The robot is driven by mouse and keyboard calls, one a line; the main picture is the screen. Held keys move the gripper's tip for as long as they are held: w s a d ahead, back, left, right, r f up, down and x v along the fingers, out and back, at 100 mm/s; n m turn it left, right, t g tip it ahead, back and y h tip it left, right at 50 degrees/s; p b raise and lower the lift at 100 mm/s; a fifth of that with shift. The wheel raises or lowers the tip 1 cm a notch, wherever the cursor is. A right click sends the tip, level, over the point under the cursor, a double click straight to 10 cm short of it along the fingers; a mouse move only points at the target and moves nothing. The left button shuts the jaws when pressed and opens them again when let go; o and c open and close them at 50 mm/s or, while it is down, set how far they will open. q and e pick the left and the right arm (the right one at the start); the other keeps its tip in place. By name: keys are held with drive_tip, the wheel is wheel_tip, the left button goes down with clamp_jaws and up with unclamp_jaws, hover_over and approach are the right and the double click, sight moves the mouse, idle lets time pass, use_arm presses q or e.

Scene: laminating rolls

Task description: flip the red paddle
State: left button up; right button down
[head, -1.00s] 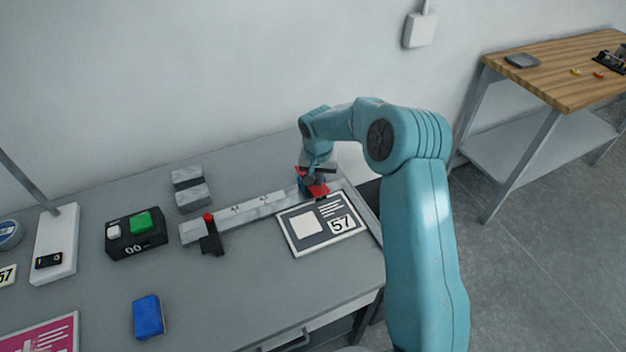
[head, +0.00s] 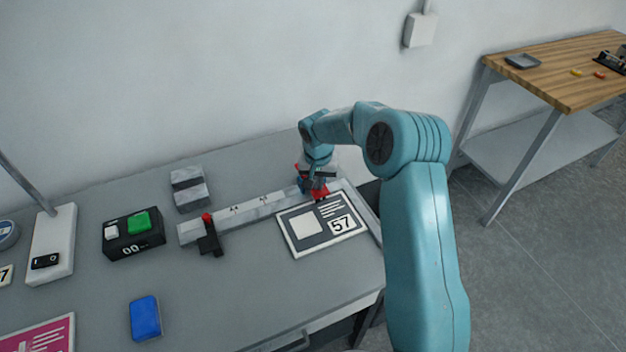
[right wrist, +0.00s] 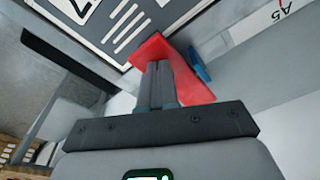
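The red paddle (right wrist: 188,72) lies right at the fingertips of my right gripper (right wrist: 160,75) in the right wrist view. The two dark fingers are close together and overlap the paddle's red face; whether a part of it is pinched between them cannot be told. In the head view, my right gripper (head: 314,187) points down at the right end of the grey bar (head: 265,203). Red of the paddle (head: 321,194) shows under it, and most of the paddle is hidden. My left gripper is not in view.
A framed card marked 57 (head: 310,241) lies just in front of the gripper. A black clamp with a red knob (head: 209,237) sits on the bar's left end. A black box with a green button (head: 134,235) and a blue block (head: 145,318) are further left. The table's front middle is clear.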

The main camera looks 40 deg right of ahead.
wheel_tip(320, 180, up, 7)
drive_tip(key=p, duration=0.3)
drive_tip(key=shift+p, duration=0.3)
idle(0.7)
